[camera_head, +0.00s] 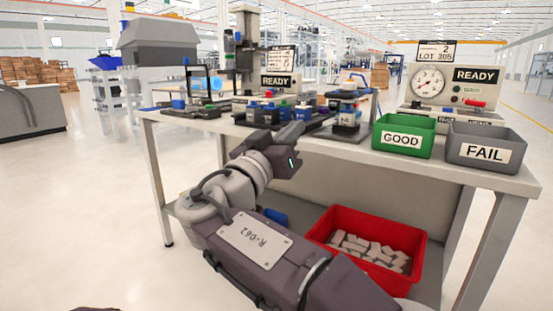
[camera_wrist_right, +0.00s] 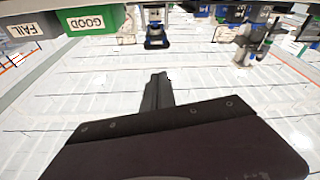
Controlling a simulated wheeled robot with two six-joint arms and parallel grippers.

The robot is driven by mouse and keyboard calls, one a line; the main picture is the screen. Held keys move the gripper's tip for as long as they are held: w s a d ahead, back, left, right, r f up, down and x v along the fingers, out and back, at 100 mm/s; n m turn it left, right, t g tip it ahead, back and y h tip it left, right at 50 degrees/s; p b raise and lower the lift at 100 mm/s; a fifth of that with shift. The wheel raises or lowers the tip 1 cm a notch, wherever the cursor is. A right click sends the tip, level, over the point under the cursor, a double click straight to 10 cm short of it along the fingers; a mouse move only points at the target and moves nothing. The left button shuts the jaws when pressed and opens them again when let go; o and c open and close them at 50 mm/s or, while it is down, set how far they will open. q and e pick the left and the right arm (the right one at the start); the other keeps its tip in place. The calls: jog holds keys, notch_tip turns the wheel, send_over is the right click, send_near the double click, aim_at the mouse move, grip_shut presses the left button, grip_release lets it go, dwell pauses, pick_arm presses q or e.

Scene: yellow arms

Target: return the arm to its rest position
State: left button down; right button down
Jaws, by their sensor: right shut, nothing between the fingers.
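My right arm comes in from the bottom right in the head view, folded in front of the workbench (camera_head: 480,176). My right gripper (camera_head: 297,131) is shut and empty. It appears in front of the bench's front edge, below the parts on the bench top. In the right wrist view the gripper's fingers (camera_wrist_right: 158,88) are together with nothing between them, and pale floor shows around them. The view is upside down, with the bench along the top edge. My left gripper is not in view.
A green GOOD bin (camera_head: 403,136) and a grey FAIL bin (camera_head: 484,147) stand on the bench's right end. A test gauge (camera_head: 430,82) is behind them. A red bin (camera_head: 372,239) of pale pieces sits below the bench top.

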jog(key=d+f+n+g+y+p, duration=0.3)
jog(key=d+f+g, duration=0.25)
jog(key=f, duration=0.75)
jog(key=d+f+n+g+y+p, duration=0.2)
jog(key=d+f+n+g+p, duration=0.4)
jog(key=f, duration=0.6)
jog(key=s+d+f+m+g+y+p, duration=0.1)
jog(key=s+f+m+g+y+p, duration=0.1)
jog(key=s+f, duration=0.35)
jog(key=s+d+f+m+g+y+p, duration=0.1)
jog(key=s+f+y, duration=0.15)
jog(key=s, duration=0.65)
jog(key=s+d+f+m+g+y+p, duration=0.1)
jog(key=s+f+m+g+y+p, duration=0.1)
jog(key=s+f, duration=0.4)
notch_tip(320, 180, up, 38)
jog(key=s+p, duration=0.1)
jog(key=p, duration=3.5)
